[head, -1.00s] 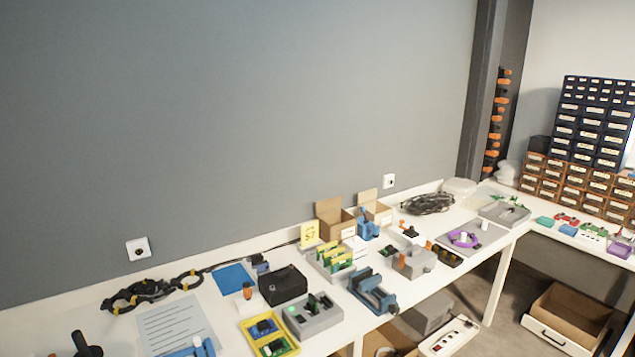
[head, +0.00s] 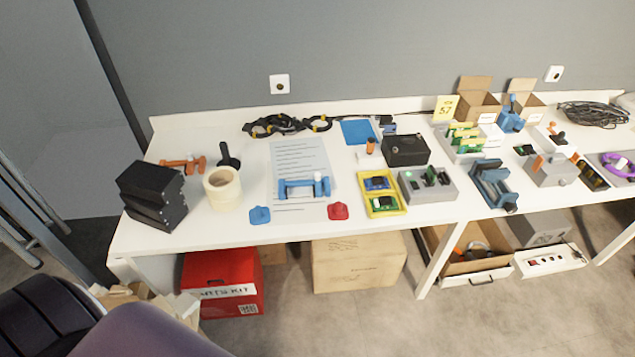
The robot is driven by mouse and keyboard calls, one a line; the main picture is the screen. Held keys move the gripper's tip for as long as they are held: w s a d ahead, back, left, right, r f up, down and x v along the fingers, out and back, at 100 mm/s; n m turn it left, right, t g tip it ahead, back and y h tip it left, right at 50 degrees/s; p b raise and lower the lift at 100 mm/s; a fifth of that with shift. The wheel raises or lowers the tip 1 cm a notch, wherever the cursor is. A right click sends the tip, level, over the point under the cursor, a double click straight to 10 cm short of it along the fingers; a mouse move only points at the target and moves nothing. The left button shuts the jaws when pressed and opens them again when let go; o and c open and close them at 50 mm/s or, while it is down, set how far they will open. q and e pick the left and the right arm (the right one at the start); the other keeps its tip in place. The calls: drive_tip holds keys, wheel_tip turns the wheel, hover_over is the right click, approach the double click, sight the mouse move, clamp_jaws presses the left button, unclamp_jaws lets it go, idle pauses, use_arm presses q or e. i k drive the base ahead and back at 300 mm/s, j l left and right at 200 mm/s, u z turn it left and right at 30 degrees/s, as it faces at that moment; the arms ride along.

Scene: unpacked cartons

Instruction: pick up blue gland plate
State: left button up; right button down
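A small blue plate with a raised tab (head: 259,215), which looks like the blue gland plate, lies flat near the front edge of the white table (head: 225,234). A similar red piece (head: 338,211) lies to its right. A blue and white clamp-like part (head: 304,188) rests between and behind them on a printed sheet (head: 299,157). A flat blue square (head: 358,132) lies farther back. Neither of my grippers is in view.
A tape roll (head: 222,187) and black blocks (head: 153,195) stand to the left. A yellow tray (head: 382,207) and grey fixture (head: 428,198) stand to the right. Under the table are a red box (head: 223,282) and a carton (head: 358,264).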

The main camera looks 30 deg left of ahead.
sight(259, 216)
drive_tip(key=k+u, duration=0.1)
drive_tip(key=u, duration=0.3)
drive_tip(key=j+u, duration=0.1)
drive_tip(key=u, duration=0.25)
drive_tip(key=k+j+u, duration=0.1)
drive_tip(key=u, duration=0.3)
